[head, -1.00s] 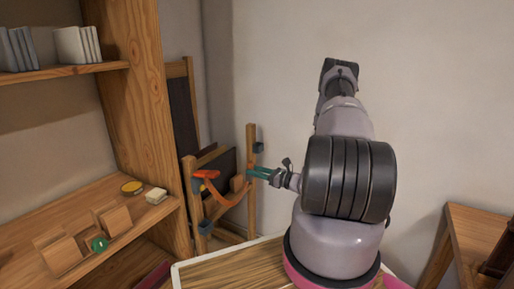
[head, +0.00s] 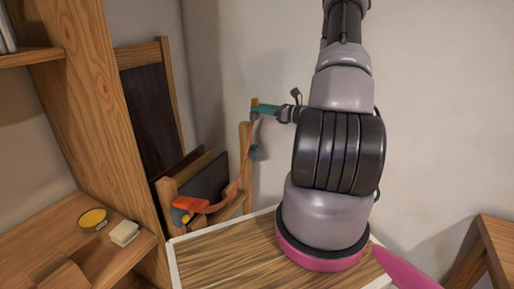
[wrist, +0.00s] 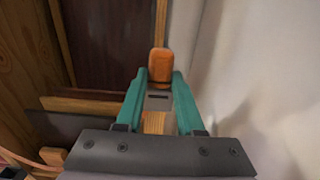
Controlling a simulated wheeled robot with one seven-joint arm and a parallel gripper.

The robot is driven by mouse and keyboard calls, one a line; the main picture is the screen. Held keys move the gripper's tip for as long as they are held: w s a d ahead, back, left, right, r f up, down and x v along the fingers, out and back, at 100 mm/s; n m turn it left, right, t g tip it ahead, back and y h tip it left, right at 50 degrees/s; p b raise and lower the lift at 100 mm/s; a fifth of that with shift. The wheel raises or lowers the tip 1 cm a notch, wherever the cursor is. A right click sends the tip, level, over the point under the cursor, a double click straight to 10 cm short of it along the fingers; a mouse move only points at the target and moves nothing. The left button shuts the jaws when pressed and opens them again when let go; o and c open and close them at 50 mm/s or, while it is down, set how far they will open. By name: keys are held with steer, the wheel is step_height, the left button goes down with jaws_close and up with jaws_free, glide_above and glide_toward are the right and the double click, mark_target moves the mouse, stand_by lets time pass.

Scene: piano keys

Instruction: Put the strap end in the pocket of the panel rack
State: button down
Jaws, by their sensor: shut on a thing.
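My gripper (head: 266,109), with teal fingers, is shut on the orange strap end (head: 254,102). In the wrist view the orange strap end (wrist: 159,64) sticks out between my fingertips (wrist: 158,82). The orange strap (head: 231,190) hangs from there down to a bright orange piece (head: 190,203) at the rack's front left post. The panel rack (head: 246,140) is wooden and holds dark panels (head: 210,178). A small blue pocket-like part (head: 254,152) is at its right post, below my gripper. Its opening is not clear. In the wrist view a wooden post (wrist: 153,123) shows between the fingers.
A wooden shelf unit (head: 75,100) stands at the left, with a yellow round tin (head: 93,219) and a pale block (head: 124,233) on its lower shelf. A tall dark board (head: 150,108) stands behind the rack. The white wall (head: 440,100) is close on the right.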

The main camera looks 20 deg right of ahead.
step_height(320, 180, down, 16)
steer(key=shift+r, duration=0.1)
stand_by(0.5)
steer(key=c, duration=0.5)
jaws_free()
